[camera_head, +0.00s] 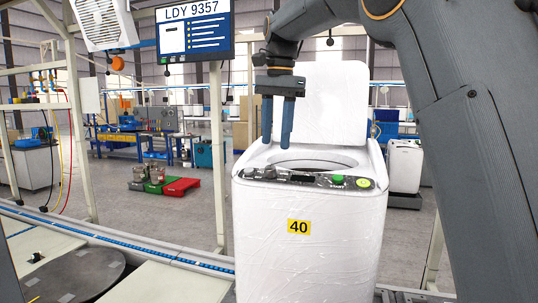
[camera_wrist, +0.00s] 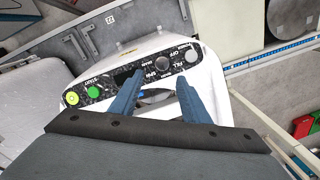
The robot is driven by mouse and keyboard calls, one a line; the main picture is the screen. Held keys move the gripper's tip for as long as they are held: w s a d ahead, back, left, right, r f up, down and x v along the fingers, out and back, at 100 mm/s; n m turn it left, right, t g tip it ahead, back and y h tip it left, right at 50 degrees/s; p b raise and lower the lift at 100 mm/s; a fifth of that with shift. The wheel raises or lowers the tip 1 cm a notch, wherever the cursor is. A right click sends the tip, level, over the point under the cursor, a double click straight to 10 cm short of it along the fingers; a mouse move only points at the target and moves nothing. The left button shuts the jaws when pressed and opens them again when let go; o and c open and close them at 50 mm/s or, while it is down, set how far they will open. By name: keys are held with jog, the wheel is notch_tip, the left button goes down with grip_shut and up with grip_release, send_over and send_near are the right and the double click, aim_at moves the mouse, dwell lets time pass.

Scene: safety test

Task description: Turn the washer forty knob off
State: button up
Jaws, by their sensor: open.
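The white washer (camera_head: 310,240) stands in front of me with a yellow "40" label (camera_head: 299,227) and its lid (camera_head: 320,95) raised. Its dark control panel (camera_head: 320,181) runs along the front rim. In the wrist view, the panel (camera_wrist: 110,84) reads upside down, with OFF, FILL and SPIN lettering near the fingertips. The dial by this lettering is dark and I cannot make out its setting. My gripper (camera_head: 276,145) is open, pointing down over the panel's left part. In the wrist view, my gripper (camera_wrist: 160,77) has its blue fingers apart and nothing held.
A green button (camera_wrist: 93,92) and a yellow-green button (camera_wrist: 72,98) sit at the panel's START end. A grey button (camera_wrist: 191,56) is at the POWER end. A monitor (camera_head: 195,29) hangs at upper left. A conveyor edge (camera_head: 120,243) runs at lower left.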

aim_at(270, 166)
jog(key=f, duration=0.2)
jog(key=a+f+p, duration=0.1)
jog(key=f, duration=0.1)
jog(key=f+p, duration=0.1)
jog(key=f, duration=0.1)
jog(key=shift+a, duration=0.25)
jog(key=shift+f, duration=0.65)
jog(key=c, duration=1)
jog(key=shift+c, duration=0.2)
jog(key=shift+w+n, duration=0.1)
jog(key=shift+n, duration=0.2)
